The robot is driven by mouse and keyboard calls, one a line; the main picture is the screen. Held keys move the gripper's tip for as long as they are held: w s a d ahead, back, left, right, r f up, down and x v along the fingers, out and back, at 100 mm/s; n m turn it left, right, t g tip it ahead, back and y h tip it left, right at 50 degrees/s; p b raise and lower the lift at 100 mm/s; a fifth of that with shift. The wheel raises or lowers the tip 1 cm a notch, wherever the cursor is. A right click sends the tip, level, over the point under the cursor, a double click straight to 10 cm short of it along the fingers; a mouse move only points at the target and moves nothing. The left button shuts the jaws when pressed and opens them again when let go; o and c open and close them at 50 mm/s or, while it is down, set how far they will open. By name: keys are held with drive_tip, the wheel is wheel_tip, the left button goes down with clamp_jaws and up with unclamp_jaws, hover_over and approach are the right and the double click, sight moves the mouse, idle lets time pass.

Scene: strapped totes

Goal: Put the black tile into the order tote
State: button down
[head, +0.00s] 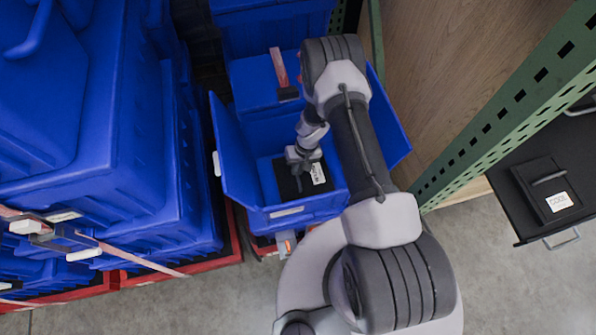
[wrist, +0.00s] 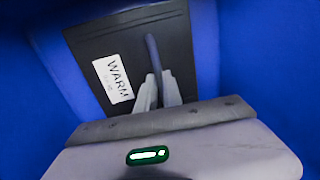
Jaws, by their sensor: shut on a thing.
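A black tile (head: 289,188) with a white label is inside an open blue tote (head: 240,165), whose flaps stand out to the sides. In the wrist view the tile (wrist: 130,45) has a label reading WARM and a raised dark handle. My gripper (head: 299,170) reaches down into the tote; in the wrist view its fingers (wrist: 158,88) are shut on the handle. Blue walls surround the tile. I cannot tell whether the tile rests on the tote's floor. No marking shows which tote is the order tote.
Another black tile (head: 545,190), labelled COOL, lies on a black surface (head: 530,230) at the right. Tall blue tote stacks (head: 110,140) with straps stand close on the left. A green perforated upright (head: 510,110) and a wooden panel (head: 440,70) stand right of the tote.

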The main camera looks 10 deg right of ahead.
drive_tip(key=c, duration=1.5)
unclamp_jaws()
